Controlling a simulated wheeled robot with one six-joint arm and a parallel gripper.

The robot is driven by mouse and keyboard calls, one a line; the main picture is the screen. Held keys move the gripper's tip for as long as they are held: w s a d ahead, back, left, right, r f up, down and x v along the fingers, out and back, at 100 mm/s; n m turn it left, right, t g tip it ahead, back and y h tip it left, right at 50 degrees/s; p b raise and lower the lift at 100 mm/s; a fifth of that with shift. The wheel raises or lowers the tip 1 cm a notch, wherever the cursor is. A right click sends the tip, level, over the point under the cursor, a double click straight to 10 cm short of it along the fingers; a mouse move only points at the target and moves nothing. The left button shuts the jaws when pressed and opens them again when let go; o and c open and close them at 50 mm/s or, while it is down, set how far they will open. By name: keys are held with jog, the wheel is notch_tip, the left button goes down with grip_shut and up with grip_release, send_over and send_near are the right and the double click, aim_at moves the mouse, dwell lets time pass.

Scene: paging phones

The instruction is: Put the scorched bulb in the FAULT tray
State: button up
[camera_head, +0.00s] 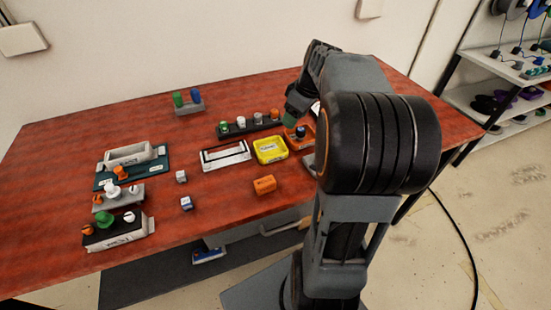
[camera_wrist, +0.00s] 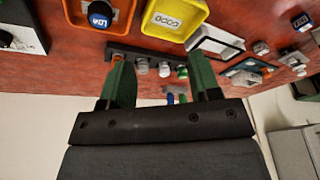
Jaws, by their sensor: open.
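A dark rack (camera_head: 247,129) at the back of the red table holds small green, white, grey and orange pieces; it also shows in the wrist view (camera_wrist: 128,50). The grey piece (camera_head: 257,117) may be the scorched bulb, but I cannot tell. An orange tray (camera_head: 290,142), its name unreadable, stands right of the yellow tray (camera_head: 270,158) and holds a dark blue-topped piece (camera_wrist: 100,14). My gripper (camera_wrist: 163,82) is open, with nothing seen between its green fingers. In the head view my gripper (camera_head: 294,104) is near the orange tray, partly hidden by my arm.
An orange block (camera_head: 264,184) and two small cubes (camera_head: 181,177) are nearer the front. Several fixtures with knobs (camera_head: 118,228) fill the left end. A two-post stand (camera_head: 188,107) is at the back.

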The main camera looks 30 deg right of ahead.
jog(key=s+a+f+m+h, duration=0.1)
jog(key=s+a+f+m, duration=0.1)
jog(key=s+a, duration=0.4)
jog(key=s+a+f+m+h, duration=0.1)
jog(key=s+a+f+m, duration=0.2)
jog(key=s+a, duration=0.3)
jog(key=shift+s+a+f+m, duration=0.3)
jog(key=shift+a, duration=2.15)
